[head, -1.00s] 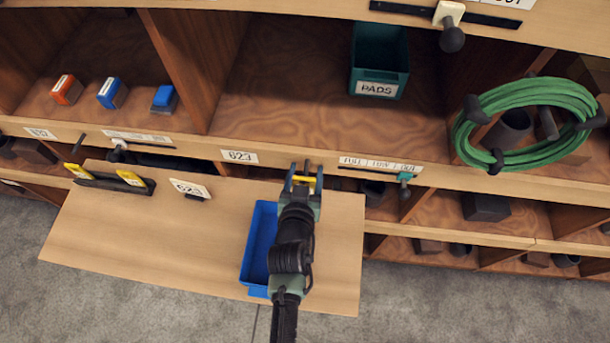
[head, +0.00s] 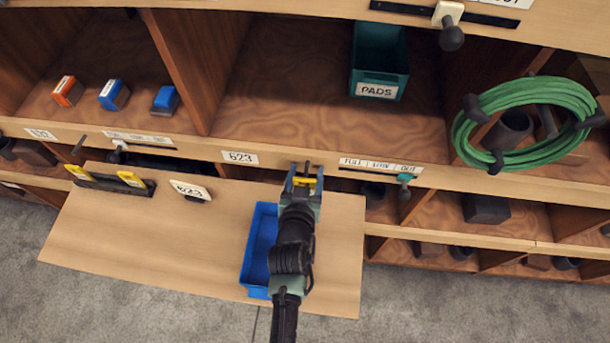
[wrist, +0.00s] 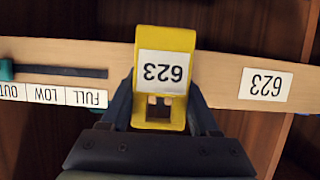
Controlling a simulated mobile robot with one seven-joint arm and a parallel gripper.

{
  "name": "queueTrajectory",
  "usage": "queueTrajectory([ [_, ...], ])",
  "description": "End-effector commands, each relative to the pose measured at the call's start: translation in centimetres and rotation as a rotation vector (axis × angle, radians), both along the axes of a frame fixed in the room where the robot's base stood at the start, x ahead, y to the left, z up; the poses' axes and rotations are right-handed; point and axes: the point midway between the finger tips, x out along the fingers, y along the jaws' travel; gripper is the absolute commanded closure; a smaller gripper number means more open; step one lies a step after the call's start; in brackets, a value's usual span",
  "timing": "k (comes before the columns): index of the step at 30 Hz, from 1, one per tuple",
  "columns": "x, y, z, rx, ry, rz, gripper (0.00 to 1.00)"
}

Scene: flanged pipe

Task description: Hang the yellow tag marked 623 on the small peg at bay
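The yellow tag (wrist: 183,42) marked 623 is between the fingers of my gripper (wrist: 160,112) in the wrist view, its number upside down there. My gripper (head: 304,184) is shut on the tag, which shows as a small yellow patch (head: 304,182) in the head view. The tag is in front of the shelf edge (head: 270,166), right of the bay's 623 label (head: 240,157). A small dark peg (head: 307,167) shows just beyond my fingertips. Whether the tag touches or surrounds the peg cannot be told.
A FULL/LOW/OUT slider (head: 404,179) is to the right. A teal PADS bin (head: 378,70) and green hose (head: 520,100) are above.

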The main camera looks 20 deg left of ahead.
Motion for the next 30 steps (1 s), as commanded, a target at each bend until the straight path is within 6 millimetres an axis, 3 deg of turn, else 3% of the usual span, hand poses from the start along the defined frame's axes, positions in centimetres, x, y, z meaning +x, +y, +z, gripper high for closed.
queueTrajectory([
  [2, 0.7, 0.0, 0.2, 0.002, -0.004, -0.007, 0.03],
  [8, -0.7, -0.6, 0.7, 0.003, -0.008, -0.01, 0.03],
  [24, -9.9, -3.0, 4.1, 0.006, -0.016, -0.004, 0.03],
  [30, -12.2, -3.6, 5.1, 0.006, -0.019, -0.001, 0.03],
])
